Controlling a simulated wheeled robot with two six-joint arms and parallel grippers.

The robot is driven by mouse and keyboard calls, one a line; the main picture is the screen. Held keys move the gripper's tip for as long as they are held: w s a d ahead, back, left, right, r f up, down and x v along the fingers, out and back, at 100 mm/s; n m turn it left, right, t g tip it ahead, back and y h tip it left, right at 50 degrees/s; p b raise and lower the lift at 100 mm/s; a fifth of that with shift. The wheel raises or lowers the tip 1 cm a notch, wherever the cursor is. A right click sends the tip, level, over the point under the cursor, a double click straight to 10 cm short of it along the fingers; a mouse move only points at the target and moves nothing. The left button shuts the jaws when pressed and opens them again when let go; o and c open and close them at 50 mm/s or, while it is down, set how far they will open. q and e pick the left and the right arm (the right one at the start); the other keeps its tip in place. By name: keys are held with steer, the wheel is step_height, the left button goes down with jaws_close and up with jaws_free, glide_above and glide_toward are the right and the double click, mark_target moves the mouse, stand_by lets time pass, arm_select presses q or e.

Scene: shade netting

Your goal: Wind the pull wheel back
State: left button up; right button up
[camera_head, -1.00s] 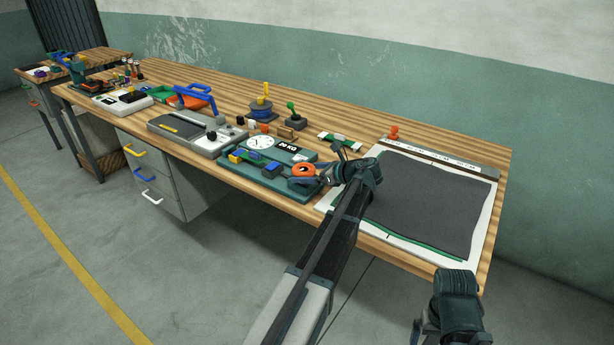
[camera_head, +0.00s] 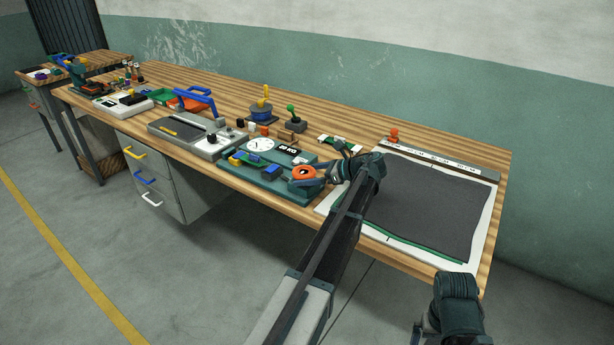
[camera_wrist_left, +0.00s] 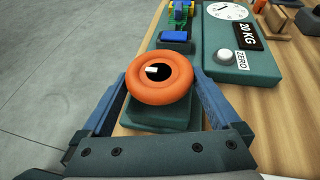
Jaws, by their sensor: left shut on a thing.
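The pull wheel (camera_head: 304,173) is an orange ring with a dark centre and a white mark. It sits at the right front end of the teal pull tester (camera_head: 252,182), which carries a round white dial (camera_head: 260,144) and a "20 KG" label. My left gripper (camera_head: 310,176) is shut on the wheel. In the left wrist view the wheel (camera_wrist_left: 160,76) lies between my two blue fingers, one on each side, and its white mark is left of the centre. My right gripper is mostly hidden at the bottom right edge, where its wrist shows.
A dark netting sheet (camera_head: 428,205) lies on a white board to the right of my left arm. A green-knobbed stand (camera_head: 291,110) and a yellow-topped spool (camera_head: 262,105) are behind the tester.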

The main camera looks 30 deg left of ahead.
arm_select(q)
steer(key=shift+n, duration=0.3)
steer(key=o, duration=0.9)
steer(key=p+v, duration=0.2)
steer(key=v, duration=0.5)
steer(key=p+v, duration=0.3)
steer(key=v, duration=0.3)
steer(key=shift+w+d+r, duration=0.15)
steer(key=shift+w+d, duration=0.1)
steer(key=shift+d, duration=0.05)
